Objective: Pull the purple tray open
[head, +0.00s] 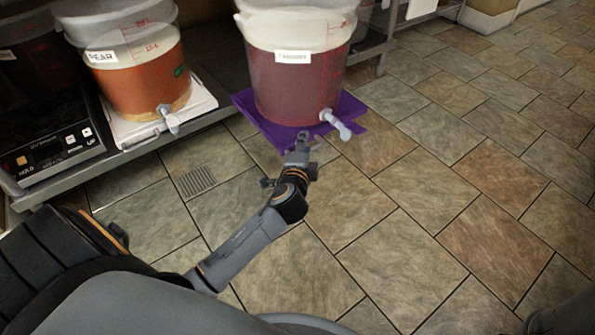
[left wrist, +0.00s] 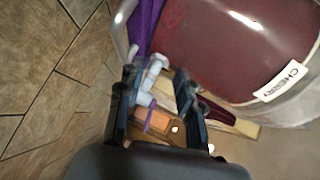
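The purple tray (head: 268,133) sticks out from the lower shelf over the floor, with a bucket of dark red liquid (head: 290,90) standing on it. The bucket has a white spigot (head: 337,124) at its front right. My left gripper (head: 302,140) is at the tray's front edge, below the bucket; I cannot tell whether it touches. In the left wrist view its fingers (left wrist: 158,95) stand apart, with the white spigot (left wrist: 152,72) showing between or beyond them. Part of the purple tray (left wrist: 146,25) shows at the top; the bucket, labelled CHERRY, hides much of it. My right gripper is out of view.
A bucket of orange liquid labelled PEAR (head: 143,75) stands on a white tray (head: 135,131) to the left. A black hot plate (head: 45,135) is at the far left of the shelf (head: 55,185). The tiled floor in front and right is clear.

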